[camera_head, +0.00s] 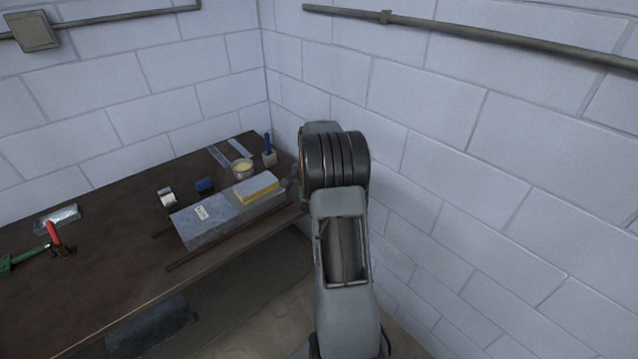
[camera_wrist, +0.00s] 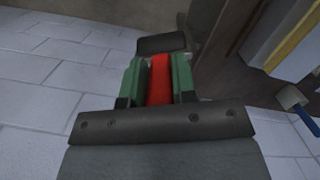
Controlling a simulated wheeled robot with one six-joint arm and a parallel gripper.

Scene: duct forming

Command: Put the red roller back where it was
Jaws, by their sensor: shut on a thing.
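The red roller (camera_wrist: 160,82) is between the green fingers of my gripper (camera_wrist: 159,68) in the wrist view. The fingers are shut on its red handle, and a dark, wide head (camera_wrist: 162,44) shows beyond the fingertips. In the head view my arm hides the gripper and the roller; the arm is at the right end of the workbench (camera_head: 105,262), close to the wall. In the wrist view a dark brown bench surface (camera_wrist: 222,48) is beside the roller, on the right. I cannot tell whether the roller touches it.
On the bench are a grey block (camera_head: 205,222) with a yellow-edged pad (camera_head: 256,188), a tin (camera_head: 242,168), a blue-handled brush (camera_head: 268,152), a tape roll (camera_head: 167,197) and a red-handled tool (camera_head: 54,236). Block walls stand behind and right.

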